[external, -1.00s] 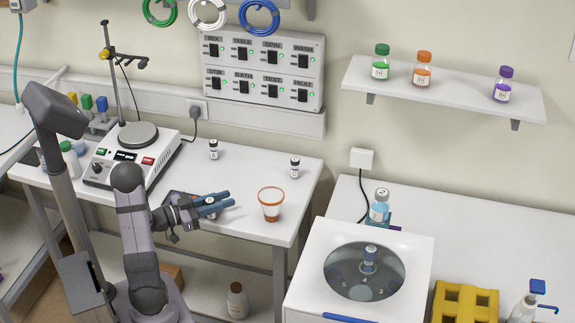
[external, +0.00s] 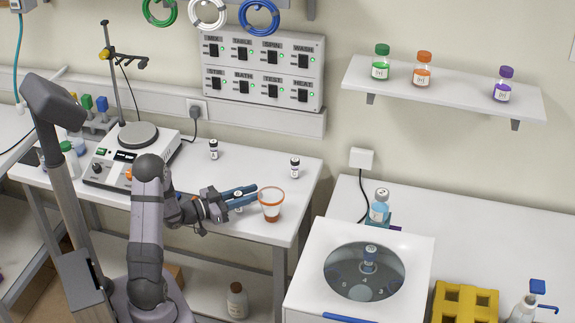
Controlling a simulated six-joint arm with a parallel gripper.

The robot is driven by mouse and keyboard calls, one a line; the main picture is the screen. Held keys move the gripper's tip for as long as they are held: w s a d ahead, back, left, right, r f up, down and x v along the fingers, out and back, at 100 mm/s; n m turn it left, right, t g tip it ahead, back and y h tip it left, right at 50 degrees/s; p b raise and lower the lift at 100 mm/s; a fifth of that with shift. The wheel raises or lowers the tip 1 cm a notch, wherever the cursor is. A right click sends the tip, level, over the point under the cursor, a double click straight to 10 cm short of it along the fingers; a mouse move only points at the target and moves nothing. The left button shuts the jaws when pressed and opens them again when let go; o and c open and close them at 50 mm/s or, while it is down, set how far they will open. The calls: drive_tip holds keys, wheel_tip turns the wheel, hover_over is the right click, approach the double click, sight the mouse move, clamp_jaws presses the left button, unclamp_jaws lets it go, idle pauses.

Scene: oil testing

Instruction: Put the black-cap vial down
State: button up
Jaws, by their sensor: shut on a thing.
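My gripper (external: 243,195) reaches right over the white bench top (external: 255,158), its blue-tipped fingers shut on a small black-cap vial (external: 239,207). The fingers partly hide the vial, and I cannot tell whether its base touches the bench. The fingertips are close to the left side of an orange-rimmed cup (external: 270,206). Two similar dark-capped vials stand upright on the bench, one at the back (external: 213,149) and one at the right (external: 295,168).
A hotplate (external: 133,152) with a stand is at the bench's left. A white centrifuge (external: 310,268) with a vial in its bowl is at the lower right. Free bench lies behind my gripper, between the two standing vials.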

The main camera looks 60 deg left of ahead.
drive_tip(key=shift+f, duration=0.15)
drive_tip(key=shift+f, duration=0.2)
drive_tip(key=o, duration=1.1)
drive_tip(key=shift+c, duration=0.2)
drive_tip(key=shift+s+a, duration=0.1)
drive_tip(key=shift+s, duration=0.05)
drive_tip(key=s+b, duration=0.3)
drive_tip(key=s, duration=0.7)
drive_tip(key=shift+s+a+f, duration=0.1)
drive_tip(key=shift+s+a, duration=0.05)
drive_tip(key=shift+s, duration=0.05)
drive_tip(key=shift+o, duration=0.5)
drive_tip(key=shift+s, duration=0.7)
